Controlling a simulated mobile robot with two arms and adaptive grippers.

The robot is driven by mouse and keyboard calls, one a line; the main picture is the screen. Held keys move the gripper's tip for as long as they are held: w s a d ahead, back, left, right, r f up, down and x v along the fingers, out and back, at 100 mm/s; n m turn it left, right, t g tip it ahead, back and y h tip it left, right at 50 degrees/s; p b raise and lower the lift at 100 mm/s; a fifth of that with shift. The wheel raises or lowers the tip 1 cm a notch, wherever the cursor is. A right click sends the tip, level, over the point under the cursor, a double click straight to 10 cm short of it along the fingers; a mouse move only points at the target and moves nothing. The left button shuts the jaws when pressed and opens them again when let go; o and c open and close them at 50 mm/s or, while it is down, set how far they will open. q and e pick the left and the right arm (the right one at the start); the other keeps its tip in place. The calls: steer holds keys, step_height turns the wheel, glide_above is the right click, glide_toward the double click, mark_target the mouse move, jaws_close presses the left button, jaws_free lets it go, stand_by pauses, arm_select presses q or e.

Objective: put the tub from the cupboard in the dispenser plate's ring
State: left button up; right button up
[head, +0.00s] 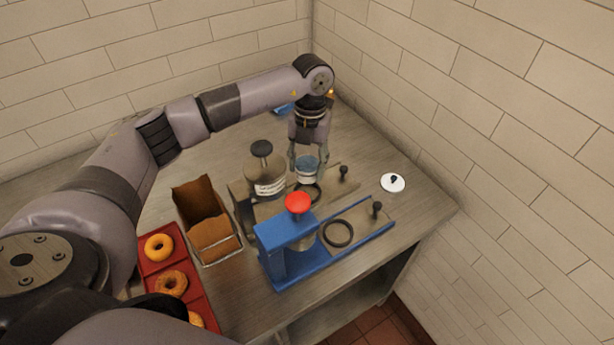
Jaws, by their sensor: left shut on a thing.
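My left gripper (308,160) points down at the back of the table and is shut on a small clear tub with a bluish tint (307,174). The tub is upright, just over or at the dark ring (310,190) on the rear dispenser's plate (328,183). I cannot tell whether the tub touches the plate or is inside the ring. The rear dispenser (265,175) has a round labelled hopper with a black knob, left of the tub. A blue dispenser (288,255) with a red knob stands in front, its plate ring (337,234) empty. My right gripper is out of view.
A white lid with a black knob (392,183) lies at the right. A brown open box (205,220) stands left of the dispensers. A red tray (150,262) with several bagels is at the front left. Brick walls close off the back and right.

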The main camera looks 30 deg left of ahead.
arm_select(q)
step_height(320, 180, down, 2)
steer(key=shift+f, duration=0.1)
step_height(320, 180, down, 4)
steer(key=shift+p, duration=0.75)
steer(key=shift+f, duration=0.2)
steer(key=shift+f, duration=0.2)
steer(key=o, duration=1.1)
